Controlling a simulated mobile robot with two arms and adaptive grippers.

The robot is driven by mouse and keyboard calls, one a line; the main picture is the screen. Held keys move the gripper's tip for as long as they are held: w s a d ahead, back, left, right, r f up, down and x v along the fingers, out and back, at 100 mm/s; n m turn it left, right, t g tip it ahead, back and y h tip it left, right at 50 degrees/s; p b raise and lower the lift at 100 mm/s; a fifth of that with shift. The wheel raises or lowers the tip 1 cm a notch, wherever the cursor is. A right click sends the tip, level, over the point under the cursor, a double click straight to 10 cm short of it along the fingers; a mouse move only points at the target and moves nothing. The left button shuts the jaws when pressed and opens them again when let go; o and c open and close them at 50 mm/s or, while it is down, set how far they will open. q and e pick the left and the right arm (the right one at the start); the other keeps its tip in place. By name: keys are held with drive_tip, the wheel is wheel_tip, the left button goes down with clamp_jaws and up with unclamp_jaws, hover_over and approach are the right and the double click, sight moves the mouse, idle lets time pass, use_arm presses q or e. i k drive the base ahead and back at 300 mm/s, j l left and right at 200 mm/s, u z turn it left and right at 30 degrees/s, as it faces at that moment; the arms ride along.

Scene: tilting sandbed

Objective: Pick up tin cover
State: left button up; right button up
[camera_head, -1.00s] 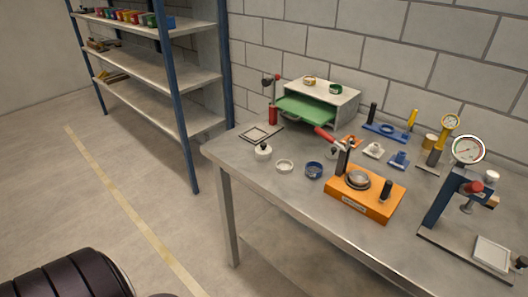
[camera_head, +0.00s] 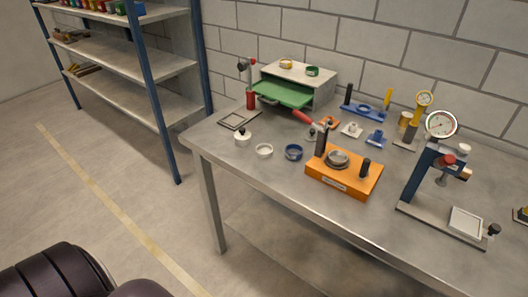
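A small white round piece with a dark knob on top (camera_head: 243,138), which looks like the tin cover, sits on the metal table (camera_head: 225,163) near its left end. A white open ring-shaped tin (camera_head: 264,151) stands just right of it, and a blue ring-shaped tin (camera_head: 294,152) stands further right. The pieces are apart from each other. I cannot tell for sure which one the task calls the tin cover. Neither of my grippers is in view; only a dark part of my arm shows at the bottom left, well away from the table.
An orange fixture (camera_head: 345,180) stands right of the tins. A press with a dial gauge (camera_head: 441,125) stands further right. A grey box with a green tray (camera_head: 283,94) and a red-based stand (camera_head: 251,98) are behind. Shelves (camera_head: 115,75) stand left; the floor in front is clear.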

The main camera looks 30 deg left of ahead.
sight(242, 137)
drive_tip(key=i+j, duration=0.1)
drive_tip(key=j, duration=0.55)
drive_tip(key=i+j, duration=0.1)
drive_tip(key=j, duration=0.5)
drive_tip(key=z, duration=0.05)
